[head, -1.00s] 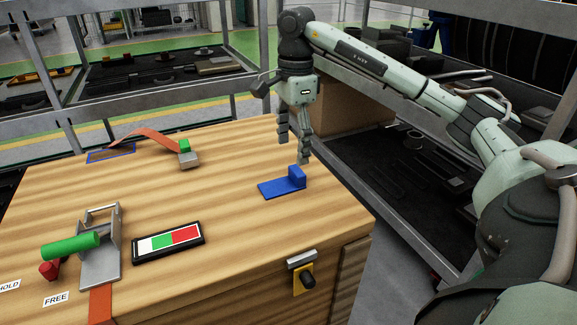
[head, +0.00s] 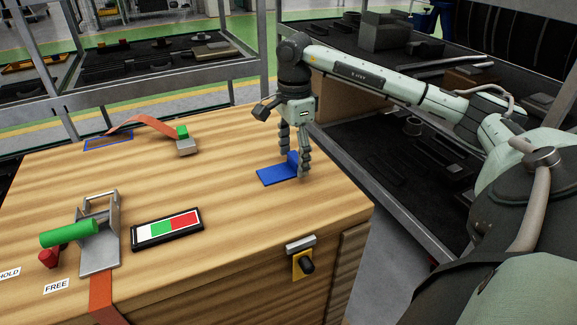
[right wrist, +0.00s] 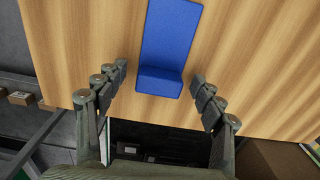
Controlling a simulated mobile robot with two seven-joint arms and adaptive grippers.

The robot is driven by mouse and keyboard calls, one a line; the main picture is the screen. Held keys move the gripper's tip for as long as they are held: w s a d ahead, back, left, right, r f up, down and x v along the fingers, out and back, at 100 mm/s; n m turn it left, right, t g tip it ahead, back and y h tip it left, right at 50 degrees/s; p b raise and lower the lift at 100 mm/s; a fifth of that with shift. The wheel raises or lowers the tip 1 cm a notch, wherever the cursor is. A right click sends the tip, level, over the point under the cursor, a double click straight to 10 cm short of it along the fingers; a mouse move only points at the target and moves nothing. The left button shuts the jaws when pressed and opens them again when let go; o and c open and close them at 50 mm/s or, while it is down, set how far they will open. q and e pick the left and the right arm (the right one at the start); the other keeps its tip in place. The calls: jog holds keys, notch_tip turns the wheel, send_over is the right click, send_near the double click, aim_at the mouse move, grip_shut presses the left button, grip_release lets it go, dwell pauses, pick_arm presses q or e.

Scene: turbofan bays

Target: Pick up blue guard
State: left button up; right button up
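The blue guard (head: 275,174) lies on the wooden bench top near its right edge, a flat plate with a raised block at one end. In the right wrist view the guard (right wrist: 169,40) sits between the fingers, with its raised end nearest to me. My right gripper (head: 294,172) is low over that end. Its fingers are spread, one on each side of the block, with a gap on both sides in the wrist view (right wrist: 160,82). The near finger hides part of the block in the head view. My left gripper is not in view.
The wooden bench (head: 225,225) also holds a green-handled clamp (head: 70,233), a white-green-red panel (head: 167,229) and an orange strap (head: 145,122) with a green-topped metal end. A yellow-backed black knob (head: 304,265) is on the bench front. Metal racks stand behind and right.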

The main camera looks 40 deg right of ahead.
jog(key=c, duration=1.1)
jog(key=shift+r, duration=0.1)
